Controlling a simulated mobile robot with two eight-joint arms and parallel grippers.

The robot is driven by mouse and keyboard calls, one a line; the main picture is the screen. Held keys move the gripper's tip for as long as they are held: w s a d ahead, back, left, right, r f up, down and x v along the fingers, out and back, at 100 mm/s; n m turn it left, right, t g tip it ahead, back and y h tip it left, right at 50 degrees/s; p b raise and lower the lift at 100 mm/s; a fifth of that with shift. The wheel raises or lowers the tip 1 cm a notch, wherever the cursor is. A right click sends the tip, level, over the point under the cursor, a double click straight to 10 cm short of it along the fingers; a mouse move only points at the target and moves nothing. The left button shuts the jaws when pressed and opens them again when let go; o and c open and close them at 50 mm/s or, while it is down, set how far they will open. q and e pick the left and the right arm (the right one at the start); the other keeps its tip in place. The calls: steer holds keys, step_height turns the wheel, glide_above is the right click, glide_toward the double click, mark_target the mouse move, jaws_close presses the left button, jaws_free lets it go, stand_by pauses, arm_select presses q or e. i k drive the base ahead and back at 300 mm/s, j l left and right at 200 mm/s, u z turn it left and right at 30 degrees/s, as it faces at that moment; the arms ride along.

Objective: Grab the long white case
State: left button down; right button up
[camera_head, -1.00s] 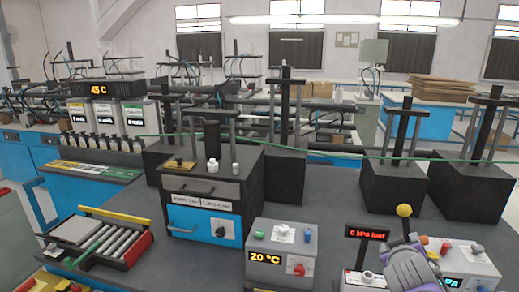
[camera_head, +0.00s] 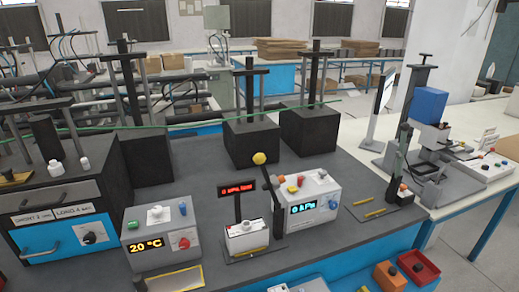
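I cannot make out a long white case for certain in the head view. A pale tray with a yellow edge (camera_head: 175,279) lies at the bottom, left of the middle, cut by the frame edge. A whitish box (camera_head: 310,286) is also cut off at the bottom edge, right of the middle. Neither of my grippers shows in this view.
A dark bench carries a 20 °C box (camera_head: 160,232), a small white unit with a red display (camera_head: 247,236) and a 0 kPa box (camera_head: 308,207). A red bin (camera_head: 418,267) and orange block (camera_head: 390,276) sit low right. A blue-headed press (camera_head: 430,105) stands on the white table.

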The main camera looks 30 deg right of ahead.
mark_target(251, 241)
steer(key=z, duration=1)
